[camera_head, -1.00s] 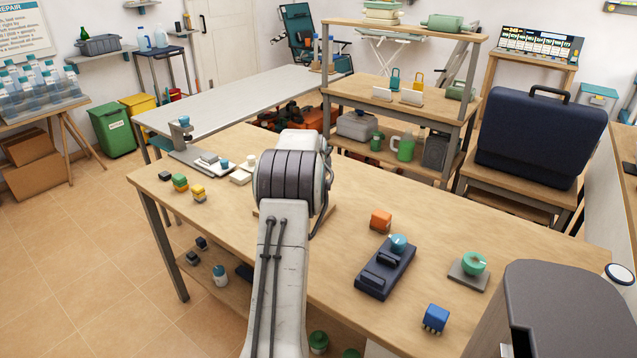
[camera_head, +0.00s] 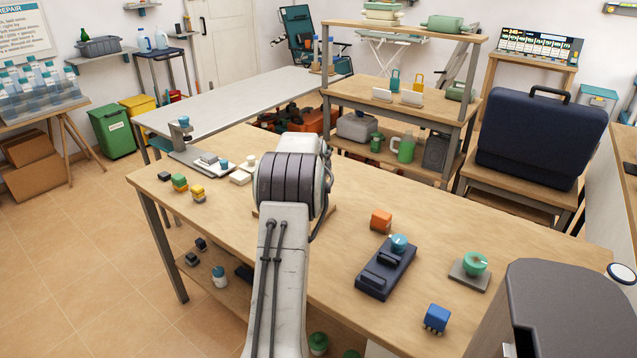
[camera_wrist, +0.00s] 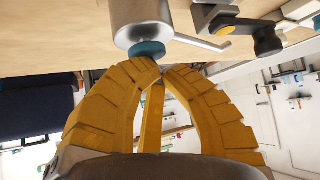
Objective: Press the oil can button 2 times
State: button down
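In the wrist view, the oil can is a silver metal body (camera_wrist: 138,12) with a thin spout and a round teal button (camera_wrist: 147,49). The view looks turned over, with the wooden surface at the top. My gripper (camera_wrist: 160,70) has yellow ribbed fingers drawn together at the tips, with nothing held between them. The tips are right at the teal button; I cannot tell whether they touch it. In the head view, my arm hides the can and my gripper.
An orange block (camera_head: 381,221), a dark control box (camera_head: 372,283) with a teal knob, a green knob on a plate (camera_head: 475,264) and a blue block (camera_head: 437,318) stand on the right of the bench. A dark case (camera_head: 540,135) stands behind. The bench front right of my arm has bare room.

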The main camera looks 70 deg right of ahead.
jog(key=shift+f, duration=0.3)
jog(key=shift+r, duration=0.2)
jog(key=shift+r+p, duration=0.85)
jog(key=shift+r, duration=0.3)
jog(key=shift+r+p, duration=1.85)
jog(key=shift+r, duration=0.7)
